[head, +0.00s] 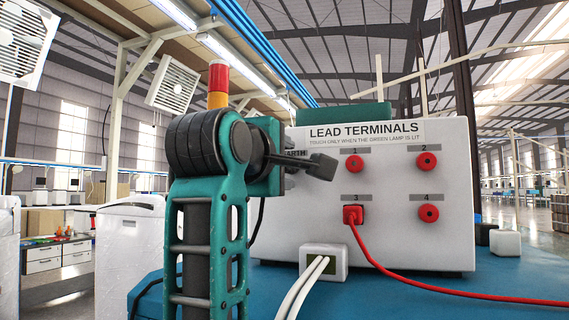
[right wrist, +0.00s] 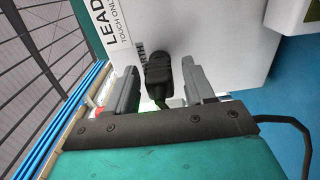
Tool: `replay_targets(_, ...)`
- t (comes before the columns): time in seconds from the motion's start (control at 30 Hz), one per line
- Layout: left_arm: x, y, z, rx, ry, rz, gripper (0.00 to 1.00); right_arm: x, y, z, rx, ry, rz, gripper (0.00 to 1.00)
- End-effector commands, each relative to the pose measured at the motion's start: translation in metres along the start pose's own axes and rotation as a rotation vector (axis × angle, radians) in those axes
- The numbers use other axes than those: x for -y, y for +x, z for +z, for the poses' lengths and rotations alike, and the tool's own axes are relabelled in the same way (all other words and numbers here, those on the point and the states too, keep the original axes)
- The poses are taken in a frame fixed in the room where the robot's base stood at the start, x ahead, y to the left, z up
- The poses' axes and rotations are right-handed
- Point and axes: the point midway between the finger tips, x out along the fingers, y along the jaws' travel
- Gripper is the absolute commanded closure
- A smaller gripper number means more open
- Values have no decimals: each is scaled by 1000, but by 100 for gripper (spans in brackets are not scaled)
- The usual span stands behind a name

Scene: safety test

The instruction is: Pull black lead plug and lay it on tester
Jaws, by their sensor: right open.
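The white tester (head: 392,245) has a "LEAD TERMINALS" label; a small line reads "touch only when the green lamp is lit". In the right wrist view the black lead plug (right wrist: 160,76) is at the EARTH label on the tester face, between the spread fingers of my right gripper (right wrist: 158,88). No grip on it shows. In the head view my right gripper (head: 300,165) is in front of the EARTH label and hides the plug. A black lead (head: 258,222) hangs below the gripper, partly behind my arm. My left gripper is not in view.
A red plug (head: 352,214) sits in terminal 3, its red lead running right. Terminals 1, 2 and 4 are empty. A signal lamp (head: 218,85) shows red over amber; its lower part is hidden. A white box (head: 338,256) with white cables stands in front on the blue bench.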

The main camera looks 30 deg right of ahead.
Motion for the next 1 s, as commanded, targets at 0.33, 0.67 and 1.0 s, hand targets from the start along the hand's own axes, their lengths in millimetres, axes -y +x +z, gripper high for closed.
replay_targets(0.33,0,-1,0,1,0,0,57,0,0,0,0,0,0,47)
replay_targets(0.67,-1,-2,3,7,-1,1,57,0,0,0,0,0,0,47)
replay_targets(1.0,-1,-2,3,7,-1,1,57,0,0,0,0,0,0,75)
